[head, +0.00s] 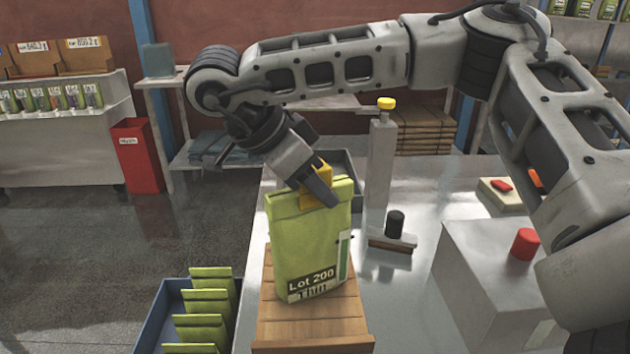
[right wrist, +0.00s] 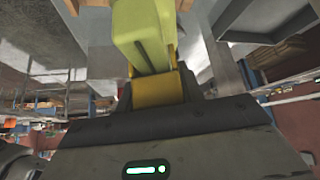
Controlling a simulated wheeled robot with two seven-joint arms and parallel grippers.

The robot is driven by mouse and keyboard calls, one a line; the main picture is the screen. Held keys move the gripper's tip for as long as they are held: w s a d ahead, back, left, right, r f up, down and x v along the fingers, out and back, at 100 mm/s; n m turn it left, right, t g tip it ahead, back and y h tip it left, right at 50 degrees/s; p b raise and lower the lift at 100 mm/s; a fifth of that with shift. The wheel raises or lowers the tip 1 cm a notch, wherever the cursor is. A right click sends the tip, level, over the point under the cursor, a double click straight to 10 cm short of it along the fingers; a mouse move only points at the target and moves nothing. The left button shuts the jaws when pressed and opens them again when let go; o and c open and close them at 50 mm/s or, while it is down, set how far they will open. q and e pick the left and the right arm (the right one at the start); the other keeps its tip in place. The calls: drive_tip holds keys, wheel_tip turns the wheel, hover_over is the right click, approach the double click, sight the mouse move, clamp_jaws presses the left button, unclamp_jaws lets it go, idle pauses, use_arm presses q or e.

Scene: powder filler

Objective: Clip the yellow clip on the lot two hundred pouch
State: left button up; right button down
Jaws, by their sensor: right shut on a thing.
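The green lot 200 pouch (head: 308,245) stands upright on a wooden board (head: 315,330) in the head view, its label facing me. The yellow clip (head: 316,190) is at the pouch's folded top edge. My right gripper (head: 322,188) comes down from above and is shut on the yellow clip. In the right wrist view, the yellow clip (right wrist: 157,88) sits between the jaws with the green pouch (right wrist: 142,35) directly beyond it, and the two appear to touch. How far the clip grips the fold is partly hidden by the fingers. My left gripper is not in view.
A blue bin (head: 165,305) with several green pouches stands at the lower left. Behind the pouch is a grey tray (head: 347,165). To the right are a grey post with a yellow top (head: 386,103), a black knob (head: 395,222) and a box with a red button (head: 525,243).

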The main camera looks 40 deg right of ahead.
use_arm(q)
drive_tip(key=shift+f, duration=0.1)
use_arm(e)
drive_tip(key=shift+f, duration=0.2)
drive_tip(key=c, duration=0.8)
unclamp_jaws()
drive_tip(key=v, duration=0.5)
drive_tip(key=shift+r, duration=0.15)
use_arm(q)
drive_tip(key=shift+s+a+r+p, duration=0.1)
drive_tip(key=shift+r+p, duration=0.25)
drive_tip(key=shift+p, duration=0.25)
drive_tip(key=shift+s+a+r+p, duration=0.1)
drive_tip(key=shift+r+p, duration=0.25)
drive_tip(key=shift+p, duration=0.25)
use_arm(e)
drive_tip(key=v, duration=1)
drive_tip(key=shift+a+r, duration=0.2)
drive_tip(key=shift+a, duration=0.15)
